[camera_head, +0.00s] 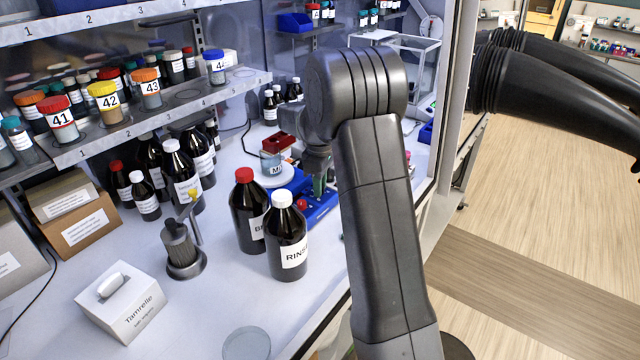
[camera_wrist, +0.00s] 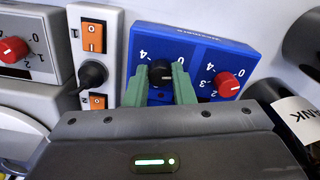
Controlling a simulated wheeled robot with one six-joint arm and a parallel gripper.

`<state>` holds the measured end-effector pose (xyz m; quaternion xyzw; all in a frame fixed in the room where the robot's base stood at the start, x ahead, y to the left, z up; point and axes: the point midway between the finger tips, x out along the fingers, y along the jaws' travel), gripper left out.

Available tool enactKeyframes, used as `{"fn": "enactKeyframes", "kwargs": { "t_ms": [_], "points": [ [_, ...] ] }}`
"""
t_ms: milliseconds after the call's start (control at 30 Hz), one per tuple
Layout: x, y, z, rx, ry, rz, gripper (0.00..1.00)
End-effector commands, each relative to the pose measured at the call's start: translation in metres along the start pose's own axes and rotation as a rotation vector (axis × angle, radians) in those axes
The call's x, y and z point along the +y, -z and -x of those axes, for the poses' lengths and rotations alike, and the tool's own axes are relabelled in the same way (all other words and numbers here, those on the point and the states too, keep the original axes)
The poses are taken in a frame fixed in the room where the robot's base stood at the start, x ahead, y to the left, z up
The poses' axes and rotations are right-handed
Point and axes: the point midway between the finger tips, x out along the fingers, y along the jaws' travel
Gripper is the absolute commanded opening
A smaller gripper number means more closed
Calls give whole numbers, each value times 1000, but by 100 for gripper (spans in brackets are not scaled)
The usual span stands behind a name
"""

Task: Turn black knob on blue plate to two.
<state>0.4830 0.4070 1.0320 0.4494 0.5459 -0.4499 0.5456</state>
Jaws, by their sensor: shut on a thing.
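The blue plate (camera_wrist: 205,52) lies ahead of my gripper in the wrist view, with a black knob (camera_wrist: 160,72) on its left and a red knob (camera_wrist: 228,84) on its right. The green fingers of my gripper (camera_wrist: 160,84) are shut on the black knob, one on each side. Numbers 0 and 4 show above the black knob; its lower scale is hidden by my gripper, and I cannot tell exactly where its pointer stands. In the head view, my gripper (camera_head: 319,181) reaches down at blue equipment (camera_head: 322,208), where the knob is hidden.
A grey panel with orange switches (camera_wrist: 94,37) and a black plug (camera_wrist: 93,74) stands left of the plate. Another red knob (camera_wrist: 14,49) is further left. A RINSE bottle (camera_head: 287,240) and a red-capped bottle (camera_head: 248,212) stand close by my gripper.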

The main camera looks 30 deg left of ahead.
Motion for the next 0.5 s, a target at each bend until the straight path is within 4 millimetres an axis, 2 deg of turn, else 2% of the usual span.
{"fn": "enactKeyframes", "kwargs": {
  "t_ms": [500],
  "points": [
    [0,0,1,1,-2,-491,0]
  ]
}}
